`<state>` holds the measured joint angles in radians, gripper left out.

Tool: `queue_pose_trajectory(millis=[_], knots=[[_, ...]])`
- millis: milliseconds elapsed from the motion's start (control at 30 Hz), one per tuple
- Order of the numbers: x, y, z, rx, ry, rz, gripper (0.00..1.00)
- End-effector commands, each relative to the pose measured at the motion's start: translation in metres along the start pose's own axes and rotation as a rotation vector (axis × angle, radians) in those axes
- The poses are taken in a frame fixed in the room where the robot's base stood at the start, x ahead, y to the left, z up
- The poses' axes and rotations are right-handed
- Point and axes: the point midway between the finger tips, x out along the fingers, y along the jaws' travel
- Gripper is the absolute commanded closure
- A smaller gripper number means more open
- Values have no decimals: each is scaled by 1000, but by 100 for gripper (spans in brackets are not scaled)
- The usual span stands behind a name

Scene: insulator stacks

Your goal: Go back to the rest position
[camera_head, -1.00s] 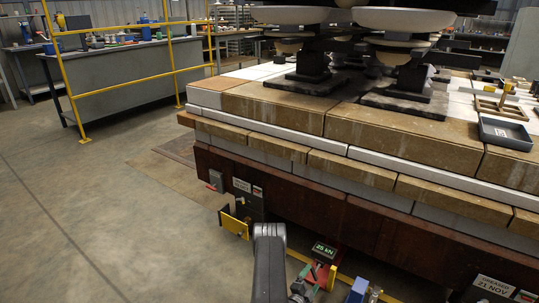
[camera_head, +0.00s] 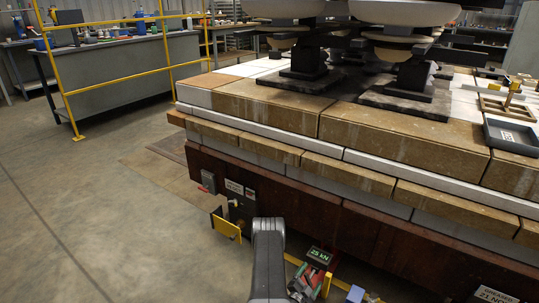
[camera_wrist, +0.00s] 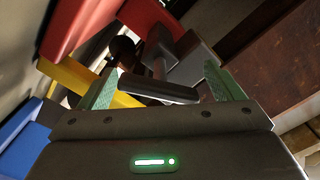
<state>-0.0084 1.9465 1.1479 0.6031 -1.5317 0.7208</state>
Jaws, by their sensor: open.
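My gripper (camera_wrist: 160,86) shows in the wrist view with its two green-padded fingers apart. A dark grey bar (camera_wrist: 158,90) crosses the view between the fingers; I cannot tell whether it touches them. A red block (camera_wrist: 80,22), a yellow part (camera_wrist: 78,80) and a blue block (camera_wrist: 22,132) lie beyond and to the left.
A large block-built platform (camera_head: 270,150) with dark insulator stacks (camera_head: 305,65) fills the right. A yellow railing (camera_head: 120,79) and a grey bench (camera_head: 125,75) are at left. The left floor is clear.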

Motion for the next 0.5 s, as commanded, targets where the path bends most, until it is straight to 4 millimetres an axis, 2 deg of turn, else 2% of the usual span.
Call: queue_pose_trajectory(millis=[300,500], knots=[[0,-1,0,-227,0,0,13],[0,-1,0,-300,1,0,13]])
